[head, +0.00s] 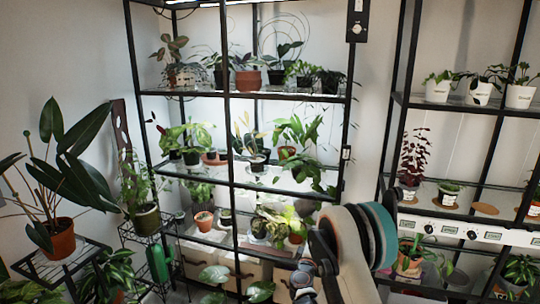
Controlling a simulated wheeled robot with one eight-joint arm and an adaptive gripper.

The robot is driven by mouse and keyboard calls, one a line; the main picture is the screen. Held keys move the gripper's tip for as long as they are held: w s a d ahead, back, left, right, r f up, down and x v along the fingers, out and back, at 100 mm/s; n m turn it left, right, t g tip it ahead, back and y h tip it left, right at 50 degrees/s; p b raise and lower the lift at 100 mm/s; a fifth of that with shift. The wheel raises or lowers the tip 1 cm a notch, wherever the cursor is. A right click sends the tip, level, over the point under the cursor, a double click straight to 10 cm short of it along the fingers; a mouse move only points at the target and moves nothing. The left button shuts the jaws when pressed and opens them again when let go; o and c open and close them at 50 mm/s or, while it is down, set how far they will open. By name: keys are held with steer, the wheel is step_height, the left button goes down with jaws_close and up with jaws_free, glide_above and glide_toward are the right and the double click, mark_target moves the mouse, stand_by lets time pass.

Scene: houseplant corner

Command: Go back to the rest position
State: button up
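My arm rises from the bottom edge right of centre, in front of the black plant rack (226,130). A large round joint with grey, orange and teal bands shows at its top. A narrower grey and dark part of the arm hangs down on its left side. I cannot make out my gripper's fingers in this view, so what it holds, if anything, is hidden. The arm covers part of the rack's lower right corner.
A second black rack (468,107) with white-potted plants stands right. A broad-leaved plant in a terracotta pot (60,238) sits on a wire stand (64,268) at left. A green cactus-shaped thing (158,262) and low leaves (214,276) are near the bottom. A pale wall shows between the racks.

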steer(key=s+d+r+m+g, duration=0.1)
steer(key=s+d+r+m, duration=0.15)
steer(key=r, duration=0.35)
steer(key=s+d+r+m+g, duration=0.2)
steer(key=d+r, duration=0.1)
steer(key=r, duration=0.4)
steer(key=s+d+r+m+g, duration=0.3)
steer(key=s+r, duration=0.5)
steer(key=s, duration=0.4)
steer(key=s+a+f+m+g+y, duration=0.1)
steer(key=s+a+m+g+y, duration=0.1)
steer(key=s, duration=1.4)
steer(key=s+a+f+m+g+y, duration=0.1)
steer(key=s+a+m+g+y, duration=0.1)
steer(key=s, duration=1.4)
steer(key=shift+s+a+y, duration=0.3)
steer(key=shift+a+y, duration=0.5)
steer(key=shift+y, duration=0.2)
